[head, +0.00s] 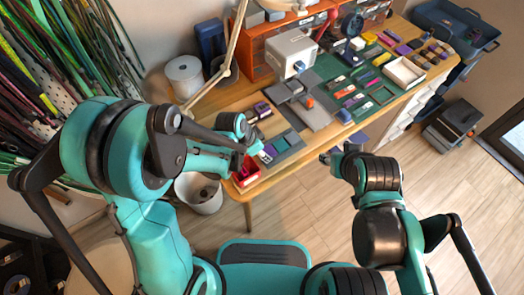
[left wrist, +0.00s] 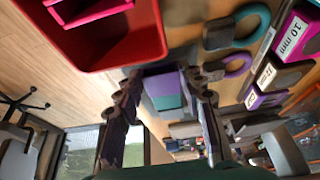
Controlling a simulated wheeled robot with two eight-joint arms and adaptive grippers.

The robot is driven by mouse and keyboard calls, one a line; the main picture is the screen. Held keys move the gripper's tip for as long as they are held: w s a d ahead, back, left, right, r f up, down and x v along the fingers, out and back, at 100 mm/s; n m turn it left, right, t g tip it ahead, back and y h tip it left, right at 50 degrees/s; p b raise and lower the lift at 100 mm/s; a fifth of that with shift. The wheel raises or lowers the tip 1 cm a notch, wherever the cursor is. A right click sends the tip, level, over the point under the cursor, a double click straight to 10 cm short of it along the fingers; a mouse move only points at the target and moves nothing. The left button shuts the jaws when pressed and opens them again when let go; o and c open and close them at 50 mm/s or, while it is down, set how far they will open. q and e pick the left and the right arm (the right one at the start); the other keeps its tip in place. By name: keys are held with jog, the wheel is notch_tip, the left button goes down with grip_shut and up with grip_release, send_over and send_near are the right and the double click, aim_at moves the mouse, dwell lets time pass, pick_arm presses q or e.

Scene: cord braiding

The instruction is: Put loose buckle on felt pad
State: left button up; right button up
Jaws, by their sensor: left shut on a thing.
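My left gripper (head: 256,147) is over the table's front left corner, beside the red tray. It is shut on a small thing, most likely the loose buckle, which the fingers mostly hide. A dark grey pad (head: 291,139), probably the felt pad, lies just right of my left gripper. My right gripper (head: 327,158) hangs off the table's front edge; its opening is too small to make out.
The red tray (head: 246,174) holds pink pieces and shows close in the left wrist view (left wrist: 120,50). A grey fixture (head: 305,108) and a green mat (head: 338,72) with several small pieces lie farther right. A white bin (head: 205,197) stands below.

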pick_arm(q)
jog(key=shift+f+b, duration=0.35)
dwell(0.5)
jog(key=o, duration=1)
jog(key=shift+o, duration=0.2)
jog(key=v, duration=1.2)
jog(key=shift+r, duration=0.1)
jog(key=s+a+r+n+t+y, duration=0.2)
jog(key=s+a+n, duration=0.2)
jog(key=a+n, duration=0.1)
jog(key=s+a+r+n+t+y, duration=0.1)
jog(key=s+a+r+n+t, duration=0.1)
jog(key=a, duration=0.5)
jog(key=s+r+n, duration=0.1)
jog(key=s+n, duration=0.1)
jog(key=n, duration=0.1)
jog(key=shift+r+n+y, duration=0.25)
jog(key=shift+n+y, duration=0.15)
